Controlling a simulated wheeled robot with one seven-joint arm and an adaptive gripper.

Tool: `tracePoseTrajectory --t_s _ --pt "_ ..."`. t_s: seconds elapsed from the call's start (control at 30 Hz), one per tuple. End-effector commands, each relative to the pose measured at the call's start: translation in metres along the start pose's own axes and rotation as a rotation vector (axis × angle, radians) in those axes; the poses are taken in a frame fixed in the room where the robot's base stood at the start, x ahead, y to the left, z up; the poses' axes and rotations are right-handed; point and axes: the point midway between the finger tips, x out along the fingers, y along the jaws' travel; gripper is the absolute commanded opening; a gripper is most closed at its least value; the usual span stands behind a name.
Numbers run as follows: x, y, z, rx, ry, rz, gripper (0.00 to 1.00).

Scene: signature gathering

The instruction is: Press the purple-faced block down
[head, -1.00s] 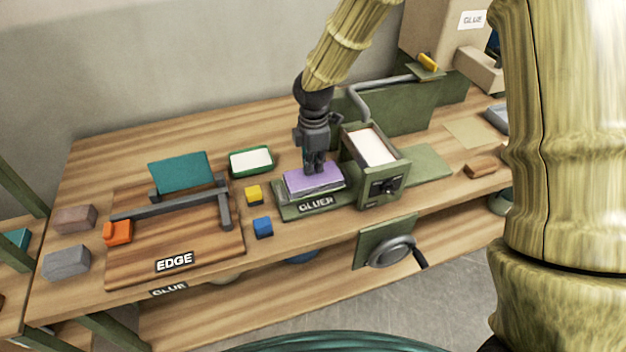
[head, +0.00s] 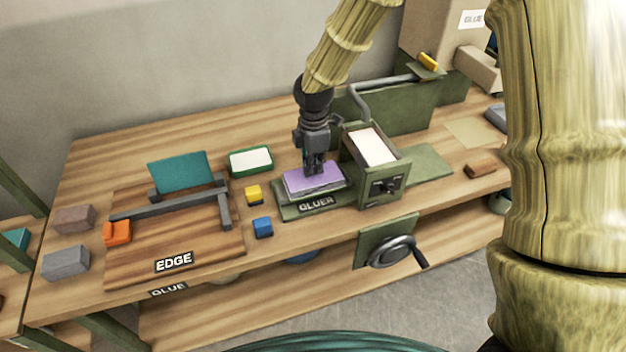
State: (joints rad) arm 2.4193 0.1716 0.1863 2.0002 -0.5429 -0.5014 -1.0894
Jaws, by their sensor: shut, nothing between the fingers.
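The purple-faced block (head: 326,182) lies flat on the green base marked GLUER (head: 291,211), with its purple side up. Its lower part is pale grey. My gripper (head: 314,172) points straight down with its fingers shut and empty. The fingertips are at the block's top face, near its middle, and hide a small patch of it. They appear to touch it, but any small gap is too fine to tell.
A green box with white contents (head: 405,172) stands close on the right of the block. A yellow cube (head: 253,194) and a blue cube (head: 263,227) are to the left. The EDGE board (head: 130,270) is farther left. A crank wheel (head: 392,251) hangs at the front.

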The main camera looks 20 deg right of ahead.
Motion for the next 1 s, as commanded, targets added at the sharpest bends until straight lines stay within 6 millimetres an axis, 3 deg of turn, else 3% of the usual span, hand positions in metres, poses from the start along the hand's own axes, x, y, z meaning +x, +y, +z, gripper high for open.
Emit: tracePoseTrajectory --t_s 1.0 --pt "0.011 0.000 0.000 0.000 0.000 0.000 0.00"
